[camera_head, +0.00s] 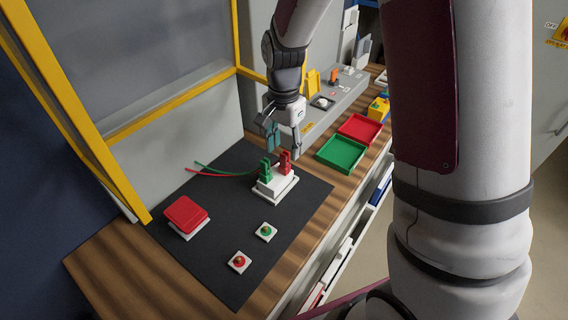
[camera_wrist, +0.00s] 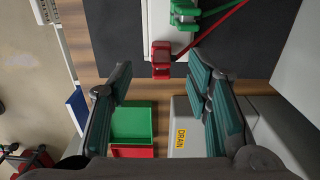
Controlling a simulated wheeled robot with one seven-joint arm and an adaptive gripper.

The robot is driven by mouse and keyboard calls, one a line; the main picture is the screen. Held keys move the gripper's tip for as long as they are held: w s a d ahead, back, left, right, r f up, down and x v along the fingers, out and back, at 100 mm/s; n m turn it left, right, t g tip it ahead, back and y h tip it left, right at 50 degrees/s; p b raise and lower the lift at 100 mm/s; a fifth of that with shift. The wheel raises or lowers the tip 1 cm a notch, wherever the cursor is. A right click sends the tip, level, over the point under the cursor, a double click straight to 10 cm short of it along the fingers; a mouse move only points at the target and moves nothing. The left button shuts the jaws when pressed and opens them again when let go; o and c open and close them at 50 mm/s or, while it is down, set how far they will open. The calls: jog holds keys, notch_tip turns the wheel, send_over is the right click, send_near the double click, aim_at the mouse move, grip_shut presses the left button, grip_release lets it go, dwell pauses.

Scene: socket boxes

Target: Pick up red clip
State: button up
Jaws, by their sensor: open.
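The red clip (camera_head: 285,161) stands upright on a white socket base (camera_head: 279,186) on the black mat, beside a green clip (camera_head: 265,170). A red and a green wire run off to the left from the clips. In the wrist view the red clip (camera_wrist: 161,60) is ahead of my fingertips, near the middle top, with the green clip (camera_wrist: 184,14) beyond it. My gripper (camera_head: 284,143) is just above and behind the clips in the head view. Its teal-padded fingers (camera_wrist: 160,75) are spread wide, with nothing held between them.
A red box (camera_head: 184,214) and two small button plates lie on the black mat (camera_head: 210,265). Green (camera_head: 342,154) and red (camera_head: 360,128) trays sit on the wooden table to the right. A grey box with a DRAIN label (camera_wrist: 180,137) lies below my right finger in the wrist view.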

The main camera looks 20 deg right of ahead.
aim_at(283, 167)
jog(key=shift+a+f, duration=0.2)
jog(key=shift+f, duration=3.3)
grip_shut()
